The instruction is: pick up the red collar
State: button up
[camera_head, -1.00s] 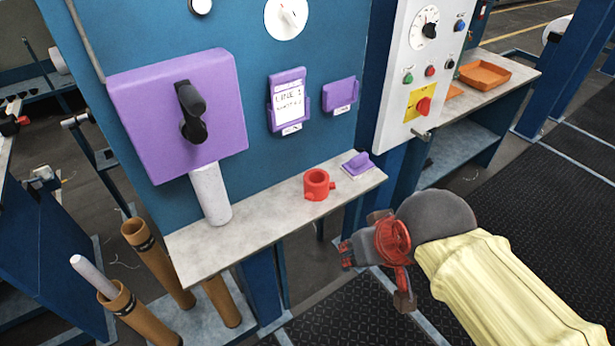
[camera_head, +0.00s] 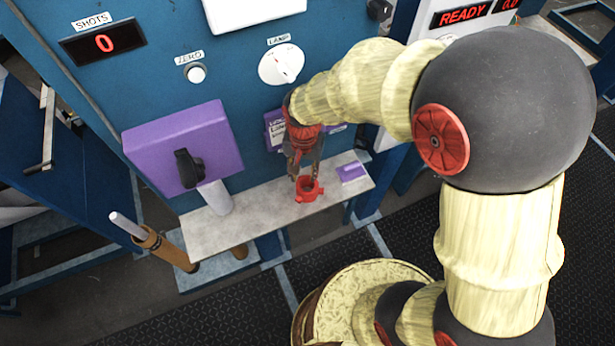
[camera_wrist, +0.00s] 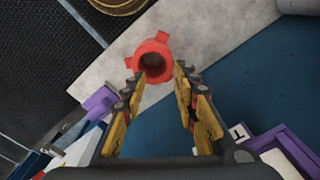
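The red collar (camera_head: 308,193) is a short ring with small side lugs, standing upright on the narrow grey shelf (camera_head: 262,214). In the wrist view the collar (camera_wrist: 150,62) shows its open round top, just beyond my fingertips. My gripper (camera_head: 303,172) points down at it from above. In the wrist view my gripper (camera_wrist: 158,78) is open, its two yellow-padded fingers spread with nothing visible held between them. The fingertips look close to the collar's rim; I cannot tell whether they touch it.
A purple block with a handle (camera_head: 351,171) sits on the shelf to the collar's right. A purple box with a black lever (camera_head: 185,150) and a white cylinder (camera_head: 215,198) stand to the left. The blue panel (camera_head: 225,70) rises behind.

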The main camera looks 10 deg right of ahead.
aim_at(301, 187)
jog(key=shift+a+f+p, duration=0.15)
jog(key=shift+a+f, duration=0.05)
jog(key=shift+f, duration=1.9)
jog(key=shift+a+f+p, duration=0.15)
jog(key=shift+a+f, duration=0.05)
jog(key=shift+f, duration=1.9)
jog(key=shift+s, duration=0.1)
jog(key=shift+c, duration=0.2)
jog(key=c, duration=0.7)
grip_shut()
